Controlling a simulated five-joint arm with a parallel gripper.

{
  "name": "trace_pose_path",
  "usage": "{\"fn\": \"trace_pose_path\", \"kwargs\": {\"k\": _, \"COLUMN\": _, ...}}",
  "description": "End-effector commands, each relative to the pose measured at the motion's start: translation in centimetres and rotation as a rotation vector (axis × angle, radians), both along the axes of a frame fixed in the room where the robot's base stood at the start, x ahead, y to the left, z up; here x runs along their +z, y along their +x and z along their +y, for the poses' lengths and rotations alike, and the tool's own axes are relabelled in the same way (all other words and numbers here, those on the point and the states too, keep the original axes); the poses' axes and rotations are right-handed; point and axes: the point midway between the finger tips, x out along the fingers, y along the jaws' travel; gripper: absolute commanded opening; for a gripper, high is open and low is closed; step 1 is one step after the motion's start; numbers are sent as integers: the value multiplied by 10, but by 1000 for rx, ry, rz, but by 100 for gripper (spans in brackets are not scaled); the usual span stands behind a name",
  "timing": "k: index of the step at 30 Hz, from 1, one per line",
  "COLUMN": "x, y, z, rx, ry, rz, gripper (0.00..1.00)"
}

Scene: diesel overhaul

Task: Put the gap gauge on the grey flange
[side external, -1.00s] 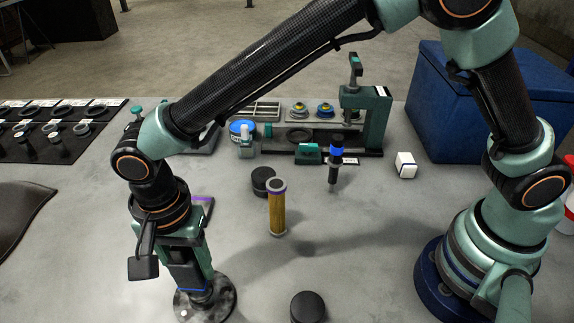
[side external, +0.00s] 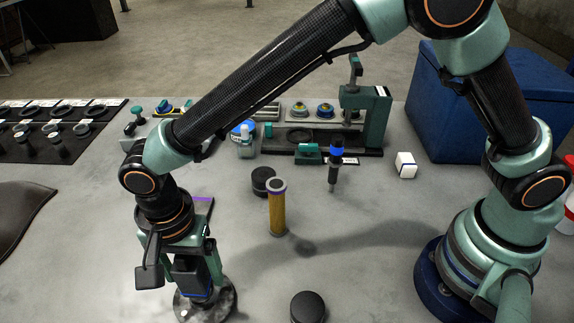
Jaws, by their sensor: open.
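The grey flange (side external: 224,301), a mottled round disc, lies at the front left, partly hidden by my gripper. My gripper (side external: 198,287) points down over it, with its jaws apart. A dark block with a blue strip at its lower end (side external: 187,272) is between or just in front of the fingers, low over the flange. It may be the gap gauge, but I cannot tell it surely from the gripper's own parts. Whether it touches the flange is hidden.
A yellow cylinder with a grey rim (side external: 277,210) stands right of the gripper. Black round pieces (side external: 307,307) lie nearby. A green press-like fixture (side external: 375,115), a white block (side external: 405,165) and a blue crate (side external: 440,110) are farther back.

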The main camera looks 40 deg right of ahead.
Motion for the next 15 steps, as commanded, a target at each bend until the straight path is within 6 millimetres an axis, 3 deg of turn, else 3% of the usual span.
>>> {"fn": "trace_pose_path", "kwargs": {"k": 5, "x": 18, "y": 1, "z": 1, "rx": 0, "ry": 4, "rz": -4, "gripper": 82}}
{"fn": "trace_pose_path", "kwargs": {"k": 15, "x": 87, "y": 1, "z": 1, "rx": 0, "ry": 5, "rz": -4, "gripper": 82}}
